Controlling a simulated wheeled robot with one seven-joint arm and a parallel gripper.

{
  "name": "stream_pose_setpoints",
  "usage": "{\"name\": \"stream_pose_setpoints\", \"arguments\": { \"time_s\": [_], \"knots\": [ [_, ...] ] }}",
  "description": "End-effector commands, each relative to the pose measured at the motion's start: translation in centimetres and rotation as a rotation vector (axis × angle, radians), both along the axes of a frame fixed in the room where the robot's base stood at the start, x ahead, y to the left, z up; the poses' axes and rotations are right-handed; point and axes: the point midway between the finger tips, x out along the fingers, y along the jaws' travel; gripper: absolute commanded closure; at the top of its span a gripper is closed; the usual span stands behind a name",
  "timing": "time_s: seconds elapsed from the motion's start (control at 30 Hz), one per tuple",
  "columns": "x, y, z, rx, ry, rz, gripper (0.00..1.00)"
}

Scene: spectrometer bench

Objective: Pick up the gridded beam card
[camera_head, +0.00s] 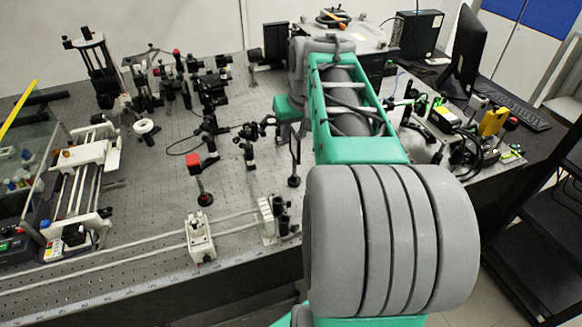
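I cannot pick out the gridded beam card in the head view; no surface with a clear grid pattern shows, and my arm covers part of the bench. My arm reaches from the lower right over the bench to its back middle. The far end of the arm, with a green part (290,106), hangs low over the bench there. The fingers are too small and too hidden to make out, so I cannot see whether they are open or hold anything.
The perforated optical bench (140,205) carries many dark mounts. A red-topped mount (194,161) and a white block on rails (200,238) stand left of my arm. A white rail stage (85,160) is at the left. A monitor (465,52) and yellow part (493,121) are at the right.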

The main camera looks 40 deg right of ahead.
Motion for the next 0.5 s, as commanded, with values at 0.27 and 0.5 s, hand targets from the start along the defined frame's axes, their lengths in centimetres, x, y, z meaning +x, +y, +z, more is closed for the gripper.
{"name": "stream_pose_setpoints", "arguments": {
  "time_s": [0.27, 0.5],
  "knots": [
    [0.8, -0.5, -4.3, 0.003, 0.004, 0.002, 0.66],
    [1.7, -0.7, -6.2, -0.001, 0.000, 0.004, 0.66]
  ]
}}
